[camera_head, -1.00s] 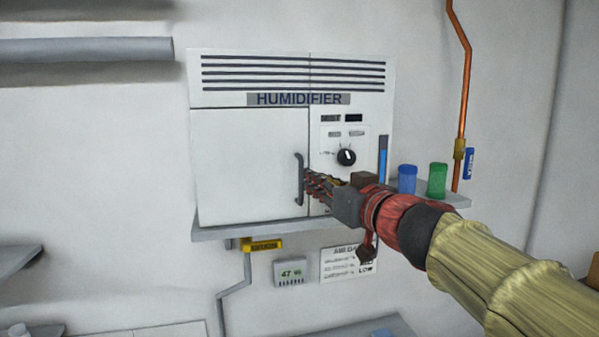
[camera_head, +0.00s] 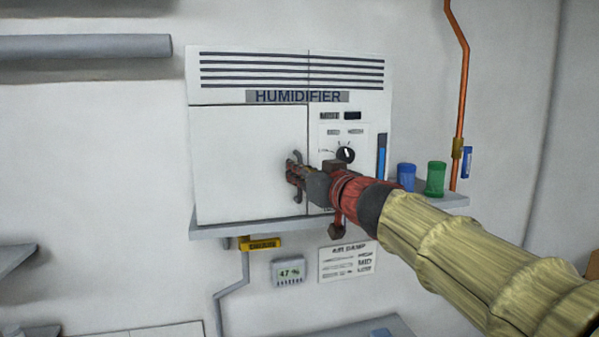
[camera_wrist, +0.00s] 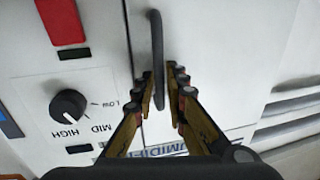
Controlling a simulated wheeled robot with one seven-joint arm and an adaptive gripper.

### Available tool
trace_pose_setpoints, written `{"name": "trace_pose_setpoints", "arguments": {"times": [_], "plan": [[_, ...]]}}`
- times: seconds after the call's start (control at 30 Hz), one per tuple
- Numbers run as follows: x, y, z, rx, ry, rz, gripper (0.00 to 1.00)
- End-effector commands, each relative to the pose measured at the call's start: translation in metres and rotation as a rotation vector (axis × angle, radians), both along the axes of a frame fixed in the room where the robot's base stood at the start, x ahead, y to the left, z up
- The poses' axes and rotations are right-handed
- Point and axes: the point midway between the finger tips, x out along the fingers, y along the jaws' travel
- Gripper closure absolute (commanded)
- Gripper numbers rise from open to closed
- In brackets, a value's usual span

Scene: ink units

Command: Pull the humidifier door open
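The white humidifier (camera_head: 345,72) stands on a wall shelf. Its door (camera_head: 245,160) is the plain left panel, and it looks shut. The dark vertical door handle (camera_head: 298,196) is at the door's right edge, partly hidden behind my gripper (camera_head: 291,172). In the wrist view the handle (camera_wrist: 157,50) runs between the two fingers of my gripper (camera_wrist: 165,85). The fingers are apart, with a gap on the right side of the handle; the left finger is very close to it, and I cannot tell whether it touches.
The control panel with a dial (camera_head: 345,154) is right of the door. A blue cup (camera_head: 406,177) and a green cup (camera_head: 436,179) stand on the shelf (camera_head: 215,230) at right. An orange pipe (camera_head: 465,90) runs down the wall. The space left of the humidifier is clear.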

Motion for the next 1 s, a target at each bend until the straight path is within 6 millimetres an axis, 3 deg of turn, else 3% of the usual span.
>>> {"name": "trace_pose_setpoints", "arguments": {"times": [0.2,1.0], "plan": [[0.0000,-0.0001,-0.0003,0.000,0.000,0.000,1.00],[-0.0005,-0.0001,-0.0005,0.000,0.000,-0.002,1.00]]}}
